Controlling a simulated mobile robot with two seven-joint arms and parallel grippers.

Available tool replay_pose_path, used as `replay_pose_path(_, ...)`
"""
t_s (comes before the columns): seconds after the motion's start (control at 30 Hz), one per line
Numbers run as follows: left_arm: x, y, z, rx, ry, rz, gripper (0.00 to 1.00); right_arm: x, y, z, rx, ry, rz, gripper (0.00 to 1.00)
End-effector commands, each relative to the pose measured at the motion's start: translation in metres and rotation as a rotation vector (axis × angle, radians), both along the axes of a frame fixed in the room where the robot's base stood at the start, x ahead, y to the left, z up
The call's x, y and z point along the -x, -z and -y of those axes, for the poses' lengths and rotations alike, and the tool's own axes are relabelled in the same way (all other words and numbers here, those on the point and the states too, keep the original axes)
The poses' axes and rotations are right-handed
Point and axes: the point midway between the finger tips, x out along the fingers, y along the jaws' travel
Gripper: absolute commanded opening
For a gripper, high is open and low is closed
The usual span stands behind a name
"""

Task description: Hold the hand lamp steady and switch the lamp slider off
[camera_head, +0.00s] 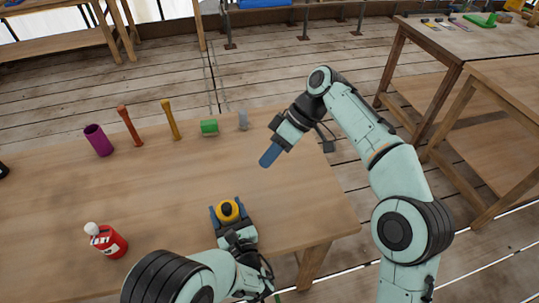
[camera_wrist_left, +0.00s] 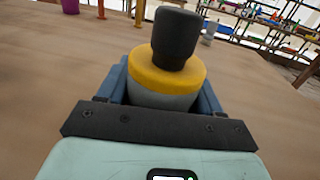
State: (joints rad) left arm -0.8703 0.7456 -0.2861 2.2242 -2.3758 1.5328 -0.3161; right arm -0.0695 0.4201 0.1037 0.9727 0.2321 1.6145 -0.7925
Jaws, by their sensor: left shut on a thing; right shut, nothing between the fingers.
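The hand lamp (camera_head: 228,209) appears to be the yellow-ringed thing with a black top near the table's front edge. In the left wrist view the lamp (camera_wrist_left: 166,75) shows a black knob-like top, a yellow ring and a grey body below. My left gripper (camera_head: 230,213) is shut on it, with a blue finger on either side. The lamp's lower part is hidden by the gripper. I cannot make out the slider. My right gripper (camera_head: 269,155) is shut and empty, its blue fingers together above the table, behind and to the right of the lamp.
A red bottle (camera_head: 107,242) with a white top stands to the left on the wooden table (camera_head: 170,200). The table's middle is clear.

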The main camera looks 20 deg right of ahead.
Motion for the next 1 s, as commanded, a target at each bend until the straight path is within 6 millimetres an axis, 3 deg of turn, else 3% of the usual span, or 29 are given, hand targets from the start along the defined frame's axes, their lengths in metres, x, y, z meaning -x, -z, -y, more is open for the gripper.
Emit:
replay_pose_path(0.27, 0.0, 0.0, 0.0, 0.0, 0.0, 0.001, 0.3, 0.0, 0.0, 0.0, 0.0, 0.0, 0.0, 0.0)
replay_pose_path(0.3, 0.0, 0.0, 0.0, 0.0, 0.0, 0.001, 0.72, 0.0, 0.0, 0.0, 0.0, 0.0, 0.0, 0.0)
replay_pose_path(0.37, 0.0, 0.0, 0.0, 0.0, 0.0, 0.001, 0.91, 0.0, 0.0, 0.0, 0.0, 0.0, 0.0, 0.0)
replay_pose_path(0.4, 0.0, 0.0, 0.0, 0.0, 0.0, 0.0, 0.95, 0.0, 0.0, 0.0, 0.0, 0.0, 0.0, 0.0)
replay_pose_path(0.77, 0.006, 0.0, 0.002, 0.001, 0.001, -0.001, 0.95, 0.0, 0.0, 0.0, 0.0, 0.0, 0.0, 0.0)
replay_pose_path(1.0, 0.049, 0.0, 0.009, -0.001, 0.006, -0.001, 0.95, 0.0, 0.0, 0.0, 0.0, 0.0, 0.0, 0.0)
